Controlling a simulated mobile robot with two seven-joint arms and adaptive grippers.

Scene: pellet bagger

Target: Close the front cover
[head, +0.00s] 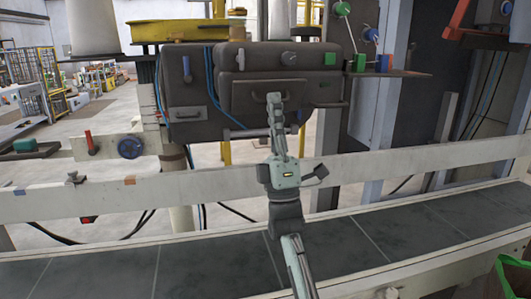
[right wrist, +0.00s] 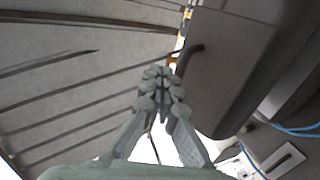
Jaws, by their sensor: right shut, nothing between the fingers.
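The dark grey machine housing (head: 200,75) hangs beyond the conveyor. Its front cover (head: 242,98) is a grey panel with a black handle, and I cannot tell from here how far it stands open. My right gripper (head: 274,97) is shut and empty, its fingers pointing up in front of the cover and hiding part of the handle. In the right wrist view, my right gripper's fingertips (right wrist: 160,72) are together close to the black handle (right wrist: 190,54) on the cover (right wrist: 235,65). I cannot tell whether they touch. My left gripper is not in view.
A dark conveyor belt (head: 115,270) with a pale side rail (head: 390,163) runs across the front, below the machine. Blue cables (head: 211,90) hang beside the cover. A yellow ring (head: 175,30) is above left.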

